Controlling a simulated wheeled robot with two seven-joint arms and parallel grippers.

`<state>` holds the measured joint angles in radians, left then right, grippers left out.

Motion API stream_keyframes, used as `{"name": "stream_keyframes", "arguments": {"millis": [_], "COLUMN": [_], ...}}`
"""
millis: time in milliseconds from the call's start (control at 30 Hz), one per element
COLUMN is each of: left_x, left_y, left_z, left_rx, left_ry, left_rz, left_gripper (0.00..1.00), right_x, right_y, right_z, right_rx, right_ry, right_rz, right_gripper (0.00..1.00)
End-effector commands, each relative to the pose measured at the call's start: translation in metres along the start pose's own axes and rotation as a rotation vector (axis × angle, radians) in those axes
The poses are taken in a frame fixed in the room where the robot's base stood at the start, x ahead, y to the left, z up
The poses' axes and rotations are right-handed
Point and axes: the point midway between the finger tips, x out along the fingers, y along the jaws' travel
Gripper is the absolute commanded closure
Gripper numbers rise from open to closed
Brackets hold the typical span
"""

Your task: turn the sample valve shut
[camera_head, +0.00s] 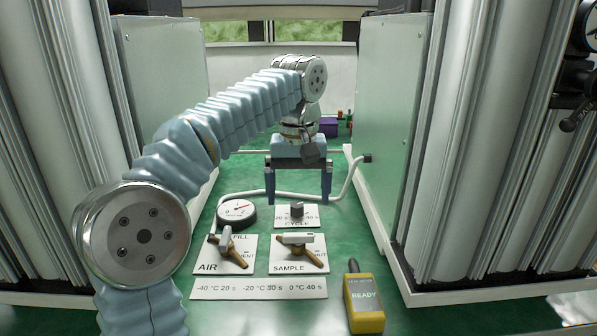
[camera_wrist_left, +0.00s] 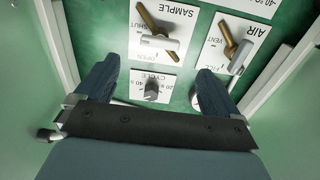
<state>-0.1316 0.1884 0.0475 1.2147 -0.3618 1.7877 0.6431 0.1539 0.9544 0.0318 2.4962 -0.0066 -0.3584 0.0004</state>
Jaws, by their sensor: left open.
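The sample valve (camera_head: 299,240) sits on a white plate marked SAMPLE, at the lower middle of the head view. It has a brass body and a pale grey handle lying roughly crosswise. In the left wrist view the valve (camera_wrist_left: 160,41) shows upside down at the top, near the word OPEN. My left gripper (camera_head: 298,194) is open and empty, pointing down above and behind the valve panel, apart from the valve. In the left wrist view its fingers (camera_wrist_left: 158,74) spread wide, with the cycle knob (camera_wrist_left: 151,90) showing between them. My right gripper is not in view.
The air valve (camera_head: 230,246) stands left of the sample valve. A round gauge (camera_head: 237,212) and the cycle knob (camera_head: 296,210) lie behind. A pale bent tube (camera_head: 345,183) runs near my fingers. A yellow READY device (camera_head: 364,303) stands front right. Tall cabinets flank both sides.

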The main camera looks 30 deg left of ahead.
Motion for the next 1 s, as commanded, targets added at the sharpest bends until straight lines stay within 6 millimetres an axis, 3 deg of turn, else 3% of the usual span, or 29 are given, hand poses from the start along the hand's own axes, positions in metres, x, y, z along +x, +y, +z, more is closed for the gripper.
{"name": "stream_keyframes", "arguments": {"millis": [100,300,1000], "left_x": [-0.024,-0.043,-0.047], "left_y": [0.001,0.001,0.0], "left_z": [-0.001,0.0,0.0], "left_rx": [0.0,0.002,0.001], "left_ry": [0.002,0.0,0.0], "left_rz": [0.001,0.0,0.0], "left_gripper": [0.04,0.04,0.04], "right_x": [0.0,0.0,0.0], "right_y": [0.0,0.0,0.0], "right_z": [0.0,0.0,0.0], "right_rx": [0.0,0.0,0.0], "right_ry": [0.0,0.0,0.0], "right_rz": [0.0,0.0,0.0], "right_gripper": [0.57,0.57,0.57]}}
